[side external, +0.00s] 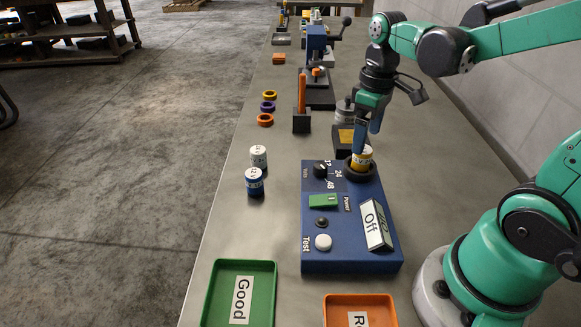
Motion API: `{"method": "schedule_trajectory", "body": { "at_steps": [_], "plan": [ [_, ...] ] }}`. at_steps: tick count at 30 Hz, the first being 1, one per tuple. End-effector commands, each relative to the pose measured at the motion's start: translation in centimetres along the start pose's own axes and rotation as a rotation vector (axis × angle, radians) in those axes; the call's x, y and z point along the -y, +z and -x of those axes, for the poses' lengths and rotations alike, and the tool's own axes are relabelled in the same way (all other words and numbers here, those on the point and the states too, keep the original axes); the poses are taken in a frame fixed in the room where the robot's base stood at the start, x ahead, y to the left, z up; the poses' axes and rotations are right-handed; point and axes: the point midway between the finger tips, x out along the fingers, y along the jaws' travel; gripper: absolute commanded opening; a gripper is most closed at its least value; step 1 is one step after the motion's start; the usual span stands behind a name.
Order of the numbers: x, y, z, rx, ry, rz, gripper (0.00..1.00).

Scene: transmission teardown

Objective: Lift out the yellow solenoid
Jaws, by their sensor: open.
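The yellow solenoid (365,153) stands upright in the dark round socket (347,167) at the far right corner of the blue test box (313,262). A white label shows on its side. My gripper (366,140) points down right above the solenoid, with its blue fingers at or around the solenoid's top. The jaws are open. I cannot tell from this view whether a finger touches the solenoid.
A white solenoid (258,157) and a blue one (255,182) stand left of the box. A green "Good" tray (212,300) and an orange tray (390,300) are in front. A dark stand with an orange-handled tool (302,95) is behind.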

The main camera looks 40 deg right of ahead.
Motion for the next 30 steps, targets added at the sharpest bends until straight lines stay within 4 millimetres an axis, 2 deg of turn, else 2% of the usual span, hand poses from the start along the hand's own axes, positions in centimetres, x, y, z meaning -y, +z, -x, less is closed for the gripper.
{"method": "schedule_trajectory", "body": {
  "at_steps": [6, 12, 23, 30],
  "plan": [
    [0.0, 0.0, -2.6, -0.002, 0.003, -0.001, 0.81],
    [0.0, 0.0, -4.1, -0.003, 0.004, -0.002, 0.81],
    [0.1, 0.0, -4.5, -0.004, 0.005, -0.002, 0.81],
    [0.1, 0.0, -4.5, -0.004, 0.004, -0.002, 0.13]
  ]
}}
